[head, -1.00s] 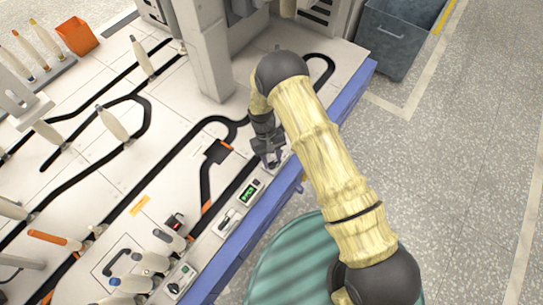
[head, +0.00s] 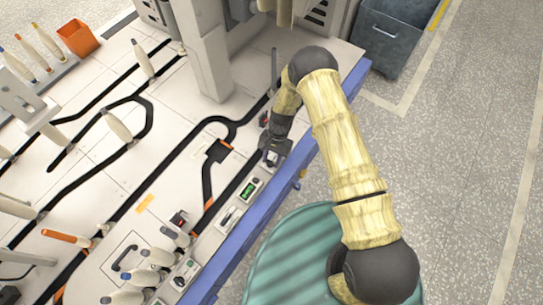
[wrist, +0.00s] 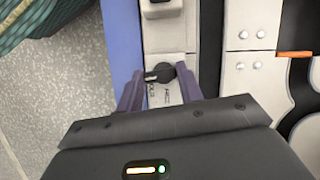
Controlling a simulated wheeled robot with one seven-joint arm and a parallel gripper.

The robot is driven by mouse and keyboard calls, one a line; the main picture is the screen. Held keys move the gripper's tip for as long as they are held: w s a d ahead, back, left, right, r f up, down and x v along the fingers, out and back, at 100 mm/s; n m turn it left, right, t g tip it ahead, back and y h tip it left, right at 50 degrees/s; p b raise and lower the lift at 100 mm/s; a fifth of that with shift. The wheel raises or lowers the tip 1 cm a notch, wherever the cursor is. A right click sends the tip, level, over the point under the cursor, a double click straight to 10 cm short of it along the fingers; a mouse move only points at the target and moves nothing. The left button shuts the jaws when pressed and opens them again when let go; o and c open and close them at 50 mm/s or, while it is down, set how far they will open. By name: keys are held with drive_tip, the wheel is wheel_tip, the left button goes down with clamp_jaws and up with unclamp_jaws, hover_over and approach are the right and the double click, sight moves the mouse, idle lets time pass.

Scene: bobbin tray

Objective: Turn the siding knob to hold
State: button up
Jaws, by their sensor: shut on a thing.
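The siding knob (wrist: 160,73) is small and black with a bar-like grip. It sits on a light panel strip along the blue table edge in the wrist view. The bar lies nearly crosswise between the dark purple fingers of my gripper (wrist: 159,88), which are shut on it. Small lettering, seemingly including "HOLD", shows on the panel just below the knob. Which mark the knob points to I cannot tell.
A small green display (head: 249,190) and a switch (head: 230,217) are on the same strip. Black track grooves and several bobbins cover the table. A grey column (head: 203,50) stands behind my gripper. A blue-grey bin (head: 390,42) stands on the floor beyond.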

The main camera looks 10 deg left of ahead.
drive_tip(key=shift+m+y+p, duration=0.3)
drive_tip(key=shift+m, duration=0.6)
drive_tip(key=o, duration=1)
drive_tip(key=shift+r, duration=0.1)
drive_tip(key=p+v, duration=0.3)
drive_tip(key=v, duration=1.4)
drive_tip(key=shift+d+r, duration=0.1)
drive_tip(key=shift+r, duration=0.05)
